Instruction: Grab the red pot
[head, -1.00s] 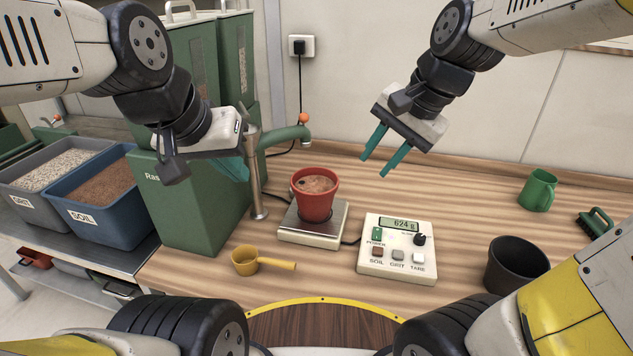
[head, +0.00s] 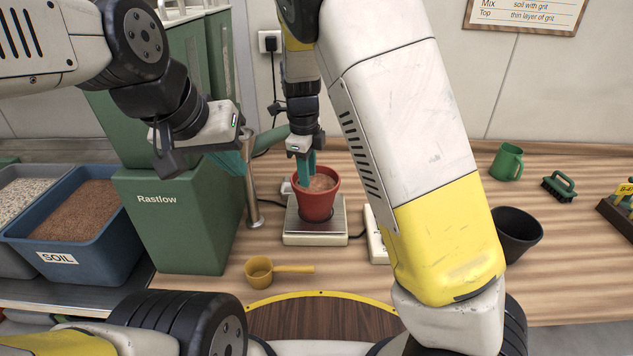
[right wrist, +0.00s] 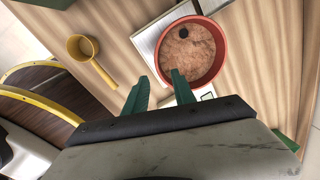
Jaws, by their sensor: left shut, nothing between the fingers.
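The red pot (head: 317,207), filled with brown soil, stands upright on the scale's plate (head: 299,238). In the right wrist view the pot (right wrist: 222,62) is just beyond my fingertips. My right gripper (head: 306,167) is at the pot's back-left rim, fingers pointing down. In the right wrist view my right gripper (right wrist: 158,75) is open and empty, one finger overlapping the pot's rim and the other outside it. Whether either finger touches the pot I cannot tell. My left gripper (head: 230,162) is shut and empty, left of the pot near the tap.
The green Rastlow tank (head: 180,225) and its tap pipe (head: 253,200) stand left of the scale. A yellow scoop (head: 260,270) lies in front. My right arm partly hides the control box (head: 377,240). A black pot (head: 518,235) and green mug (head: 507,162) are at right.

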